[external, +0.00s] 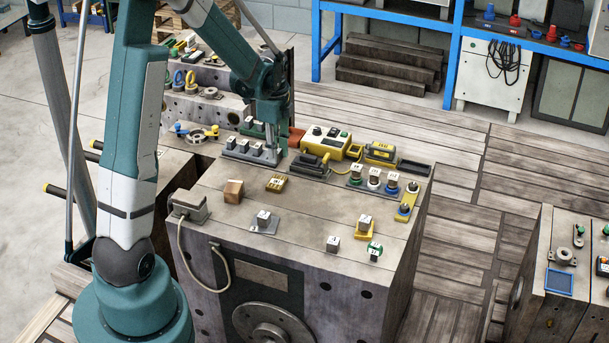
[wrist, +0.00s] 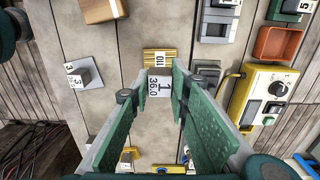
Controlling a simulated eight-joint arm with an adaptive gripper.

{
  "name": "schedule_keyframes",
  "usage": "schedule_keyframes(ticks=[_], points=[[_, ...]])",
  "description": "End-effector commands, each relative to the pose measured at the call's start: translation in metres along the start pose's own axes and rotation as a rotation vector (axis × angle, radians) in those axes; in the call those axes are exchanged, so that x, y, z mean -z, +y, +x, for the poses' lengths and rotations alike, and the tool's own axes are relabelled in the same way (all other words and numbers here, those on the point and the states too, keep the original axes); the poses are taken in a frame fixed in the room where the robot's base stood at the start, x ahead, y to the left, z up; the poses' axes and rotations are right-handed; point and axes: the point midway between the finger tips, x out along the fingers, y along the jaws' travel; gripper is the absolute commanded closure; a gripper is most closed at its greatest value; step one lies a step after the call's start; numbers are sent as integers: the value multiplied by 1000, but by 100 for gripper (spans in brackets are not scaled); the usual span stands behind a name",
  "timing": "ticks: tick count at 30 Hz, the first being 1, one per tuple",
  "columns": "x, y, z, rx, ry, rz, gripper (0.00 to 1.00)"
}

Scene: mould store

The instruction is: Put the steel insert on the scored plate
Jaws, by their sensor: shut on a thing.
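My gripper (wrist: 159,94) is shut on a steel insert (wrist: 159,82), a grey cube labelled 1 and 36.0, in the wrist view. A small brass-coloured block with parallel lines, which looks like the scored plate (wrist: 160,56), shows just beyond the insert; the insert overlaps its near edge in the picture. I cannot tell the height between them. In the external view the scored plate (external: 276,184) lies on the bench top, and my gripper (external: 277,152) hangs above and behind it. The insert is hard to tell from the rack's cubes there.
A brown wooden block (external: 233,191) lies left of the plate. A cube on a grey plate (external: 263,228) sits in front. A rack of cubes (external: 248,158) stands behind. The bench's front middle has free room.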

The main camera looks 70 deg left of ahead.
Motion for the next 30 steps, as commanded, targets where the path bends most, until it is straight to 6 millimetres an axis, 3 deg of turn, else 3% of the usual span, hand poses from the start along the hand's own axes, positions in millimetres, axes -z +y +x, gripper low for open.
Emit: schedule_keyframes(ticks=[9, 23, 30], points=[[0, 0, 41, 0, 0, 0, 98], [0, 0, 47, 0, 0, 0, 98], [0, -1, 68, 0, 0, 0, 98]])
